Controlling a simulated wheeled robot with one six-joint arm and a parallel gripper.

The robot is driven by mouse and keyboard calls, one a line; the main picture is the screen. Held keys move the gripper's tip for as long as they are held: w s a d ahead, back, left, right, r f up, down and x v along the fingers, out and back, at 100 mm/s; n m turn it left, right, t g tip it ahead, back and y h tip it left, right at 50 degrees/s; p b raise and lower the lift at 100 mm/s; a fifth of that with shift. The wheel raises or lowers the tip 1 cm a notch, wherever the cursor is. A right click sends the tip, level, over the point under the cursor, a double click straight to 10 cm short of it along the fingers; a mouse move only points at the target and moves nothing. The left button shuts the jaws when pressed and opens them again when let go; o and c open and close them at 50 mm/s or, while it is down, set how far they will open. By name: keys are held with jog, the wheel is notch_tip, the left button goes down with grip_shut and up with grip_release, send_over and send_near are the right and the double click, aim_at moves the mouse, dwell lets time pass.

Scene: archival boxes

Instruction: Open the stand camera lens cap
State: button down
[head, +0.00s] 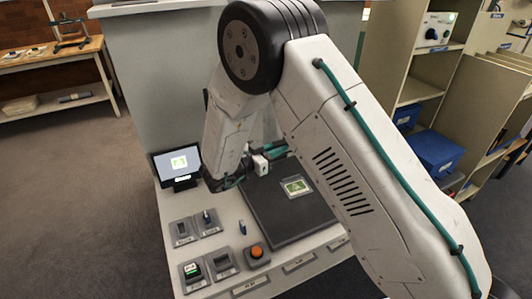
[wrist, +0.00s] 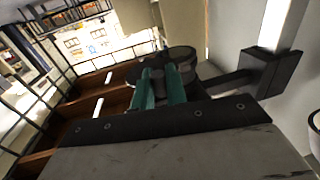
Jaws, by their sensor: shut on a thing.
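My gripper (wrist: 162,88) has two green fingers, shut on a dark round part at the stand camera, which I take to be the lens cap (wrist: 172,77). The black stand camera (wrist: 182,54) sits right beyond the fingertips in the wrist view. A dark bracket (wrist: 228,80) joins it to the upright on the right. How far the cap is turned or swung cannot be told. In the head view my gripper (head: 274,151) is partly hidden by my arm, above the dark baseboard (head: 275,228). A card with a green picture (head: 296,187) lies on that board.
Switch plates (head: 181,232) and an orange button (head: 257,251) are at the counter's front left. Shelves with blue boxes (head: 434,151) stand to the right. The floor at left is clear.

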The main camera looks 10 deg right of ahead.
jog(key=shift+w+a, duration=0.3)
jog(key=shift+w, duration=0.15)
jog(key=shift+a, duration=0.15)
jog(key=c, duration=1.5)
grip_release()
jog(key=shift+v, duration=3.95)
